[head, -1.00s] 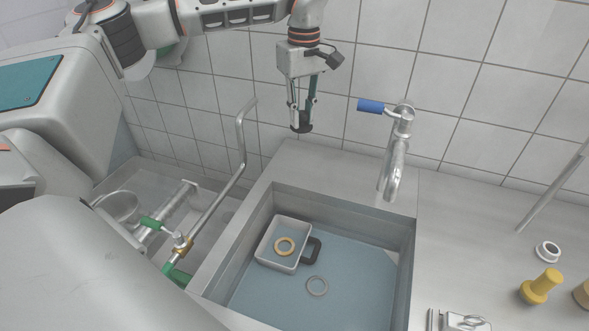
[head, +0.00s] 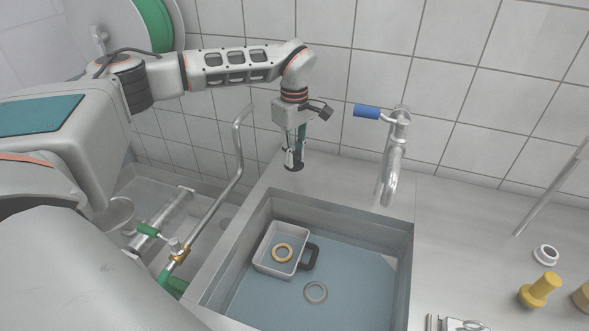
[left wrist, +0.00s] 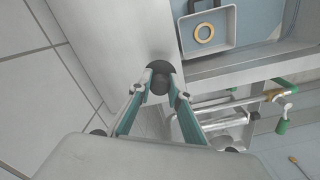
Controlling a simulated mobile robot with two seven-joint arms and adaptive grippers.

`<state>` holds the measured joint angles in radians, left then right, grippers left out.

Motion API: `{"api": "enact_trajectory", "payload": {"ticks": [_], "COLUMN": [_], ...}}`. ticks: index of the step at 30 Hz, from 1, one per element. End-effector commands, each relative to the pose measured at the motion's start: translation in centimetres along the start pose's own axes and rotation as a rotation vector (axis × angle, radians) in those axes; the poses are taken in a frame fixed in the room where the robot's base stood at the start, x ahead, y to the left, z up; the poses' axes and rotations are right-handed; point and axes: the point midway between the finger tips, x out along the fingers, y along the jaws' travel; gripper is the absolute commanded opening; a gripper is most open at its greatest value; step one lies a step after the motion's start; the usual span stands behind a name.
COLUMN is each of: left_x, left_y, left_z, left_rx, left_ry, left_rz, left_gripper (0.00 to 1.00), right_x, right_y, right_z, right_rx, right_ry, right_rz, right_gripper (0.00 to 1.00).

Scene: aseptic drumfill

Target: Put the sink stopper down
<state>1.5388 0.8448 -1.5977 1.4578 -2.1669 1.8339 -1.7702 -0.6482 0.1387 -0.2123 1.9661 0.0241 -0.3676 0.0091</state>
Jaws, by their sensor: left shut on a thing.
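The sink stopper (head: 293,167) is a small dark round piece at the tips of my left gripper (head: 295,157), over the steel ledge behind the basin. In the left wrist view the stopper (left wrist: 160,72) shows as a black disc with a knob, and the fingers of my left gripper (left wrist: 157,92) are closed on the knob. The stopper is at or very near the ledge surface; I cannot tell whether it touches. The sink basin (head: 404,262) lies in front of it, with bluish water. My right gripper is not in view.
In the basin are a grey tray (head: 262,262) with a tan ring (head: 283,253) and a loose grey ring (head: 316,292). A faucet (head: 394,160) with a blue lever stands right of the gripper. A bent pipe (head: 238,160) rises at left. The ledge between gripper and faucet is clear.

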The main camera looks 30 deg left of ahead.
Motion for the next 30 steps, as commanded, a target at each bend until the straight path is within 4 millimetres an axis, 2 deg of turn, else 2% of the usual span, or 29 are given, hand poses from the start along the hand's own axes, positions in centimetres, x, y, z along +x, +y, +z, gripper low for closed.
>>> {"api": "enact_trajectory", "payload": {"ticks": [5,13,25,26,27,28,30], "left_x": [1.0,4.5,5.0,5.1,5.0,5.1,5.1], "left_y": [0.0,0.0,0.0,0.0,0.0,0.0,0.0], "left_z": [0.0,0.1,0.1,0.1,0.0,0.0,0.0], "left_rx": [0.001,0.001,0.001,0.001,0.001,0.001,0.001], "left_ry": [0.000,-0.001,0.000,0.000,0.000,0.000,0.000], "left_rz": [0.000,-0.001,0.000,0.000,0.000,0.000,0.000], "left_gripper": [0.00,0.00,0.00,0.21,0.31,0.35,0.35], "right_x": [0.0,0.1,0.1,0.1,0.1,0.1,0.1], "right_y": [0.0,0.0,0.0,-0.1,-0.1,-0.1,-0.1], "right_z": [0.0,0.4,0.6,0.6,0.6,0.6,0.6], "right_rx": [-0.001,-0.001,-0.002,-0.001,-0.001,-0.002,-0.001], "right_ry": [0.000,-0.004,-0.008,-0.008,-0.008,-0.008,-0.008], "right_rz": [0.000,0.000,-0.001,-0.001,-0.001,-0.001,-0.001], "right_gripper": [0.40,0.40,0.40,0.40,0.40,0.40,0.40]}}
